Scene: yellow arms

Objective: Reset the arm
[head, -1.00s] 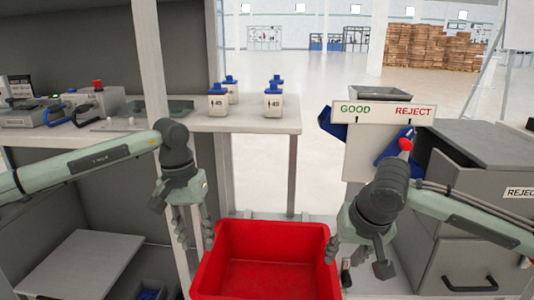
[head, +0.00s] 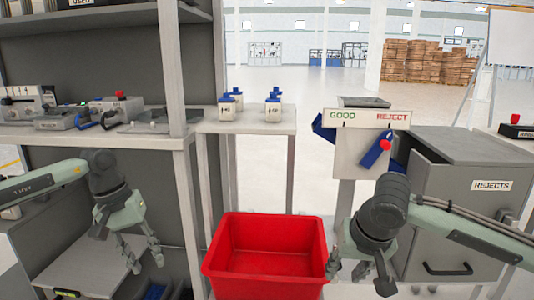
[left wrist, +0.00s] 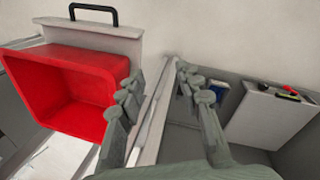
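My left arm comes in from the left, and its gripper (head: 138,256) hangs in front of the shelf unit, left of the red bin (head: 264,290). Its fingers are spread and empty. In the left wrist view this gripper (left wrist: 158,92) also shows spread fingers, with the red bin (left wrist: 75,62) to their left. My right arm comes in from the right, and its gripper (head: 358,274) points down at the bin's right side. Its fingers are apart with nothing seen between them.
Several blue-capped bottles stand on a side table (head: 245,125). A GOOD/REJECT sign (head: 367,118) with a blue, red-knobbed lever (head: 376,150) stands behind my right arm. A REJECTS cabinet (head: 440,205) is at right. The shelf unit's post (head: 172,65) rises at left.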

